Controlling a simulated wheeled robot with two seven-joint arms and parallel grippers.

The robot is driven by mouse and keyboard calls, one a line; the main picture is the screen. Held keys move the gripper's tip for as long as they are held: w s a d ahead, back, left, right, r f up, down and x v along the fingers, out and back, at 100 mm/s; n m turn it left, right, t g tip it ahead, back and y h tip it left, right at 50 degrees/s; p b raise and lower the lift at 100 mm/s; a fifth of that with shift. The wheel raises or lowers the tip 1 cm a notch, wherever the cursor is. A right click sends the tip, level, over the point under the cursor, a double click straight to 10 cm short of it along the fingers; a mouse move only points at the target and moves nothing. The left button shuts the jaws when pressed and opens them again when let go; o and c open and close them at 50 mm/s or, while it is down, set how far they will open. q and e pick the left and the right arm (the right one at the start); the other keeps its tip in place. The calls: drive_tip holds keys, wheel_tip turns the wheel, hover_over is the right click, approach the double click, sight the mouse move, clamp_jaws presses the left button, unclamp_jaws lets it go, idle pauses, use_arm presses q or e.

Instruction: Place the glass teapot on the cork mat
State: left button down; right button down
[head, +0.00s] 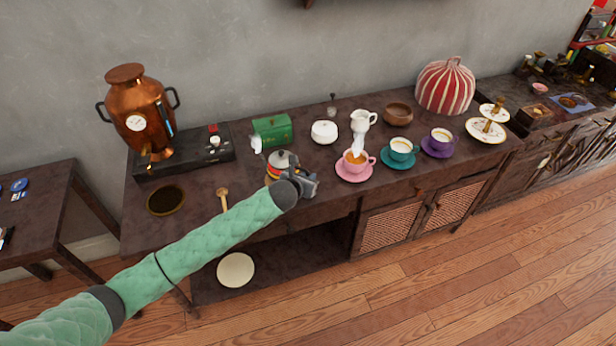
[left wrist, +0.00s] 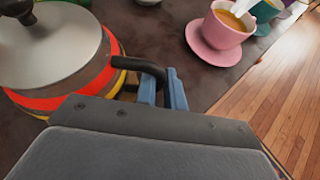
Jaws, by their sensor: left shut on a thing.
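A pot with a silver lid, black knob and red and yellow bands (head: 274,173) is near the front of the dark sideboard; I take it for the teapot, though I cannot tell that it is glass. It fills the left of the left wrist view (left wrist: 60,50). My left gripper (head: 303,182) is at its right side, its blue fingers (left wrist: 165,90) shut on the black handle. The gripper hides part of the pot, and I cannot tell whether it is lifted. A round dark mat with a brown rim (head: 166,201) lies at the left. My right gripper is out of view.
A copper urn (head: 135,115) stands on a black base at the left, with a wooden spoon (head: 223,199) in front. A green box (head: 271,131) is behind the pot. A pink cup (head: 355,160) is to its right. A pale disc (head: 235,270) lies on the lower shelf.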

use_arm(q)
drive_tip(key=c, duration=1.9)
unclamp_jaws()
drive_tip(key=shift+f, duration=0.1)
drive_tip(key=o, duration=0.4)
